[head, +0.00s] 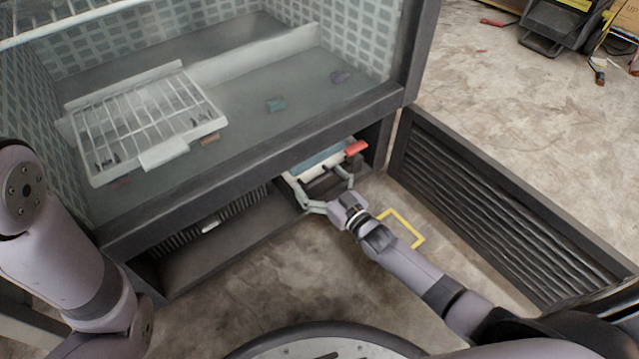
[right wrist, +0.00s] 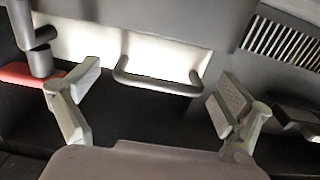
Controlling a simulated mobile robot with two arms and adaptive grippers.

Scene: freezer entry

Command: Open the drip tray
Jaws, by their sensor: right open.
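The drip tray (head: 318,161) sits low in the bay under the freezer compartment, at the middle of the head view. Its pale front (right wrist: 180,52) and a dark grey bar handle (right wrist: 158,84) show in the right wrist view. My right gripper (head: 323,184) is at the tray's front, fingers spread and empty. In the right wrist view the gripper (right wrist: 154,88) has one finger on each side of the handle, with clear gaps to it. How far in front of the handle the tips are is hard to tell. My left gripper is out of view.
A red-handled part (head: 355,148) is right of the tray, near my finger in the wrist view (right wrist: 30,75). A louvred panel (head: 500,205) stands open at the right. A yellow floor outline (head: 405,227) lies beside my right arm. A wire rack (head: 140,115) sits inside the freezer.

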